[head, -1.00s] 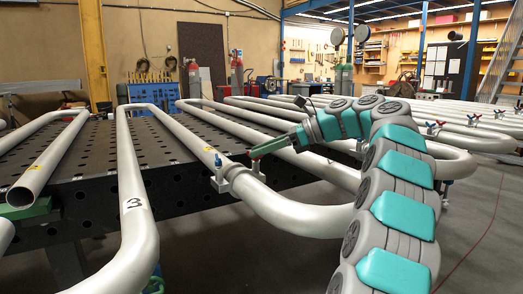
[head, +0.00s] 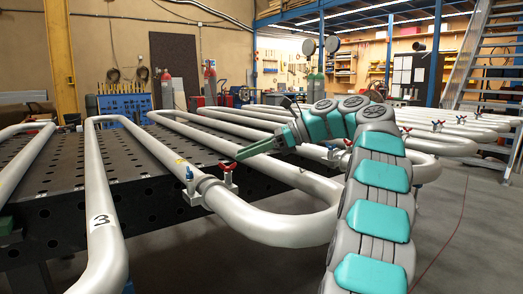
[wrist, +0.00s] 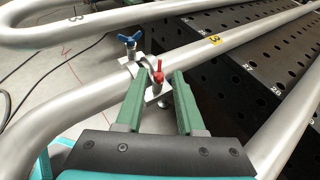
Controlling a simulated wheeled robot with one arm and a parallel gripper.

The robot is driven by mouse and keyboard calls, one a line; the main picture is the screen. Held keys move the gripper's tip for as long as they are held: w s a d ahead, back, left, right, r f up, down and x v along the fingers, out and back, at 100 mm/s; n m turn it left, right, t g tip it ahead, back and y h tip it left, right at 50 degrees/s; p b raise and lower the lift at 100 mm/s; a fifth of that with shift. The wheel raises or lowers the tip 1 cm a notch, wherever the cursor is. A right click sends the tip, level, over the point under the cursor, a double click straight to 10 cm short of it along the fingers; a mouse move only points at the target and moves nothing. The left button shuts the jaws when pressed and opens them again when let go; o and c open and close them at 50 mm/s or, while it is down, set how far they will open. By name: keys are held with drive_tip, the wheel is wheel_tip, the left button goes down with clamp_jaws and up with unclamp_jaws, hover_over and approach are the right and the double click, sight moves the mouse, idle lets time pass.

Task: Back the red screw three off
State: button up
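The red screw (head: 227,167) has a red handle and stands on a small clamp plate across a grey pipe, in the head view. In the wrist view the red screw (wrist: 157,74) stands upright just beyond and between my fingertips. A blue screw (wrist: 130,41) stands on the other side of the pipe; it also shows in the head view (head: 189,174). My gripper (wrist: 157,90) has two green fingers, apart, with nothing held between them. In the head view my gripper (head: 242,154) is just above and right of the red screw. Contact with the screw cannot be told.
Grey serpentine pipes (head: 97,180) lie over a black perforated table (head: 50,195). More red and blue screws (head: 437,124) stand at the back right. Open floor (head: 460,240) lies at the right.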

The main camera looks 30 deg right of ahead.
drive_tip(key=shift+s+d, duration=0.15)
drive_tip(key=shift+d, duration=0.1)
drive_tip(key=d, duration=0.2)
drive_tip(key=shift+s+d+r, duration=0.3)
drive_tip(key=shift+s+r, duration=0.05)
drive_tip(key=shift+s, duration=0.05)
drive_tip(key=shift+s, duration=0.3)
drive_tip(key=shift+s+a, duration=0.1)
idle(0.3)
